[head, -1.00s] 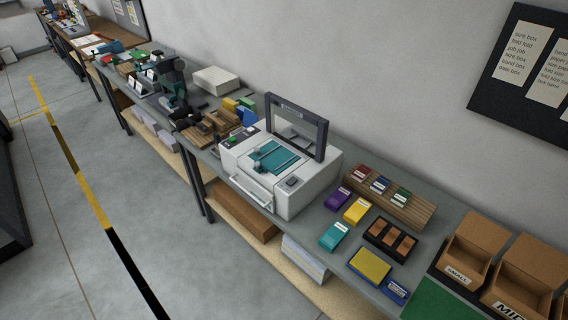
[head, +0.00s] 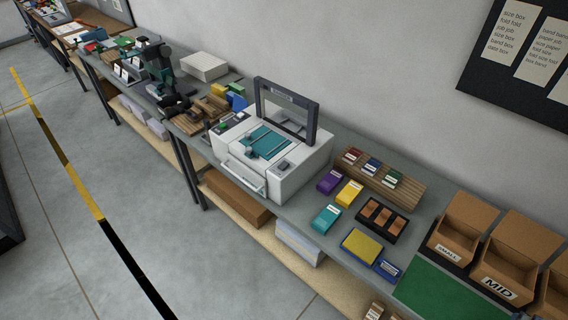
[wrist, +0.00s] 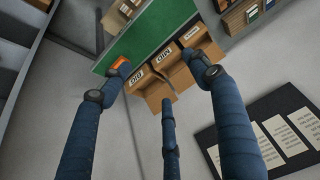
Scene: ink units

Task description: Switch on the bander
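The bander (head: 293,180) is a white box-shaped machine with a dark upright arch (head: 288,106) and a teal top plate, standing on the grey bench in the head view. A small green button (head: 223,125) shows on its left top panel, and a dark panel (head: 284,164) sits at its front right corner. I cannot tell whether it is on. My gripper (wrist: 157,72) shows only in the wrist view, its dark blue fingers spread apart with nothing between them. It points toward the cardboard boxes and green mat; the bander is not recognisable in that view.
Purple, yellow and teal blocks, a wooden rack (head: 380,180) and a black tray (head: 390,220) lie right of the bander. Cardboard boxes (head: 514,268) and a green mat (head: 440,296) are farther right; the boxes also show in the wrist view (wrist: 160,92). Open floor (head: 170,250) lies before the bench.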

